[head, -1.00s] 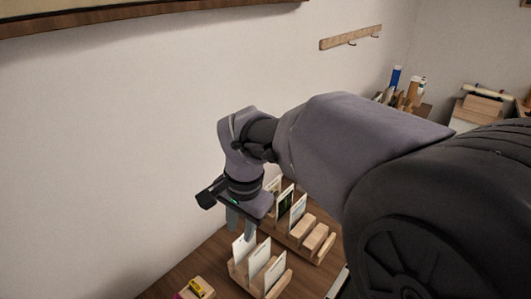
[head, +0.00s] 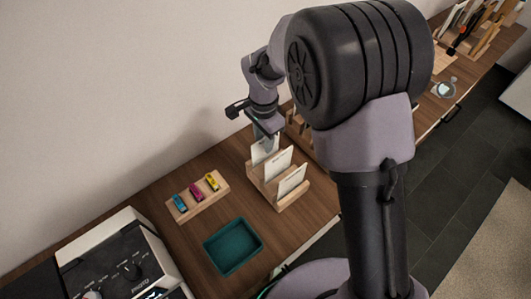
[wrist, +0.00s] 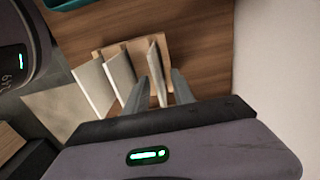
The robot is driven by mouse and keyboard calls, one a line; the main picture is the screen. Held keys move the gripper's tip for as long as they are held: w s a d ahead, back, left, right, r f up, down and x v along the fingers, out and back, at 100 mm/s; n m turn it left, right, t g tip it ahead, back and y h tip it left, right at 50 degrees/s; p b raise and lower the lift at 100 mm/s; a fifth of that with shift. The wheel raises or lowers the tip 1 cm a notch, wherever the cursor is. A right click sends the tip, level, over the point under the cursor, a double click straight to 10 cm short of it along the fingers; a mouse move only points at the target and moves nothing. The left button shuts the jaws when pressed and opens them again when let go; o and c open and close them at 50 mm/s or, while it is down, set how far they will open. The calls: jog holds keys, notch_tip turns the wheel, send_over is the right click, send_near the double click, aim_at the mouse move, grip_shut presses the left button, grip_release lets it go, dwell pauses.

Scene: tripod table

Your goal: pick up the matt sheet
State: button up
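Three pale sheets stand upright in a wooden slotted rack (head: 256,182) on the table: a far sheet (head: 262,152), a middle sheet (head: 278,164) and a near sheet (head: 292,181). Which of them is matt I cannot tell. My gripper (head: 266,143) points down at the far sheet. In the wrist view my gripper (wrist: 160,77) is open, its two fingers apart. The other two sheets (wrist: 120,72) lean to the left of the fingers.
A wooden block with coloured small items (head: 197,196), a teal tray (head: 233,246) and a white-and-black machine (head: 125,262) stand to the left and front. A second wooden rack (head: 297,128) is behind, partly hidden by my arm. The wall is close behind.

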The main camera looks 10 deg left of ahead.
jog(key=f, duration=0.2)
jog(key=f+b, duration=0.1)
jog(key=shift+w+d+f, duration=0.1)
jog(key=shift+d+f, duration=0.15)
jog(key=shift+f, duration=0.1)
jog(key=shift+r, duration=0.1)
grip_shut()
